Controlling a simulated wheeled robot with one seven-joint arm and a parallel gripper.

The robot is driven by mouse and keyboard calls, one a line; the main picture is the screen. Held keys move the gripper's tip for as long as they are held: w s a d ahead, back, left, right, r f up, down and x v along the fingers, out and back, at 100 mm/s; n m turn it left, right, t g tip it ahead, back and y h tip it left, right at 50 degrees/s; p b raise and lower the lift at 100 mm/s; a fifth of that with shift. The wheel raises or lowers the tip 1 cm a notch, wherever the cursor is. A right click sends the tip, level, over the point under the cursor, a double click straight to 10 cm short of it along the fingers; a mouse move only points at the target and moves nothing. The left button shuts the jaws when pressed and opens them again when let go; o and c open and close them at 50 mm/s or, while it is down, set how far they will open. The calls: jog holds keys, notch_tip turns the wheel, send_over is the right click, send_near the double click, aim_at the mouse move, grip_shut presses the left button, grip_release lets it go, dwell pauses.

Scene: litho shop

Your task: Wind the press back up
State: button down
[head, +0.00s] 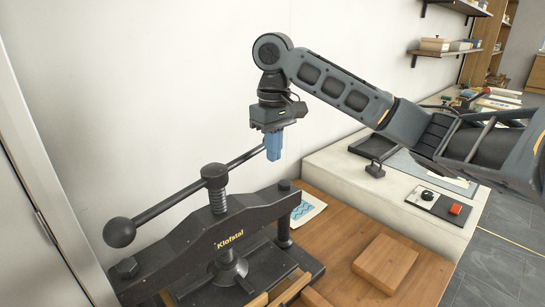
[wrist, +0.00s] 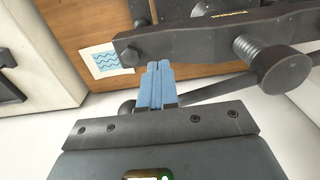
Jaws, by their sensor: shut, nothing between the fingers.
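The black press (head: 230,238), marked Klofstal, stands at the lower left in the head view; its crossbeam shows in the wrist view (wrist: 200,38). Its upright screw (head: 216,185) carries a slanting bar handle (head: 165,205) with a black ball (head: 119,232) on the near left end. The bar's other end runs up to my gripper (head: 273,157). The blue fingers are shut and empty, pointing down beside the bar. In the wrist view the bar passes behind the fingers (wrist: 157,66), and a rounded end (wrist: 127,107) is partly hidden; contact is unclear.
A wooden bench (head: 340,265) carries the press, a wood block (head: 386,262) and a blue-wave print (head: 308,207). A pale counter (head: 335,165) with a red-button control panel (head: 440,205) stands at right. The white wall (head: 130,80) is close behind the press.

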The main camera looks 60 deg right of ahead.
notch_tip(320, 180, up, 6)
dwell(0.4)
jog(key=shift+r, duration=0.1)
dwell(1.7)
jog(key=shift+w+a, duration=0.1)
